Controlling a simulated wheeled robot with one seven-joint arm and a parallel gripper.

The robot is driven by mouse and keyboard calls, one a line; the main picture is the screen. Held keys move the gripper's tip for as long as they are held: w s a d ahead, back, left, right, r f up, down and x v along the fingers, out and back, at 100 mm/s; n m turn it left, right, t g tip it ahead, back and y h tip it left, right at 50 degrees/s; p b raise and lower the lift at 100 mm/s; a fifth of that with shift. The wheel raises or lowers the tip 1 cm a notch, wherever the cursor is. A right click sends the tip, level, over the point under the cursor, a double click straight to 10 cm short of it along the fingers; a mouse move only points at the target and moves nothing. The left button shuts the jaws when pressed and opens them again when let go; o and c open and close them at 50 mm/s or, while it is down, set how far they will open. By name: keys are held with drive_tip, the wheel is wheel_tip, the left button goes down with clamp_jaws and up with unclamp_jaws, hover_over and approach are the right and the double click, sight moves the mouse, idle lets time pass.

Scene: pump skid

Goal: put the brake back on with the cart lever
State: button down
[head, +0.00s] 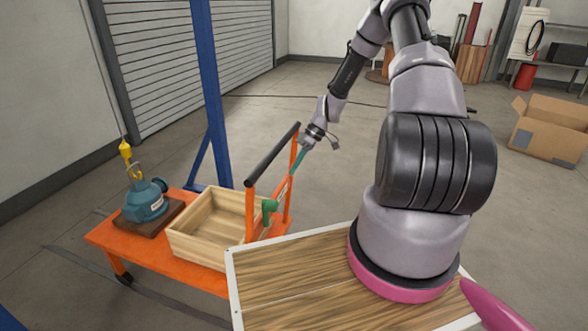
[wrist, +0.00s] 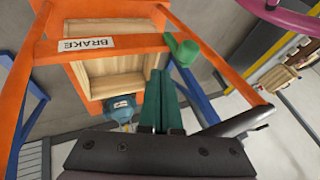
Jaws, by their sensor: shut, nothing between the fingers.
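The orange cart (head: 140,247) stands at the left in the head view, with a black handle grip (head: 272,153) across its upright posts. The green brake lever (head: 268,207) sits on the cart's handle frame. In the wrist view the lever (wrist: 184,50) is at the right part of an orange crossbar, to the right of a white BRAKE label (wrist: 86,44). My gripper (head: 293,172) is at the handle frame, above and right of the lever. In the wrist view its green fingers (wrist: 161,78) are together and empty, below the lever and apart from it in the picture.
A wooden crate (head: 192,246) and a blue pump (head: 147,203) on a dark board stand on the cart. A yellow hook (head: 126,150) hangs over the pump. A blue post (head: 208,90) stands behind. A cardboard box (head: 548,132) lies at right. The floor between is clear.

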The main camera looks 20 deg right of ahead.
drive_tip(key=s+a+f, duration=0.4)
drive_tip(key=a+f, duration=0.2)
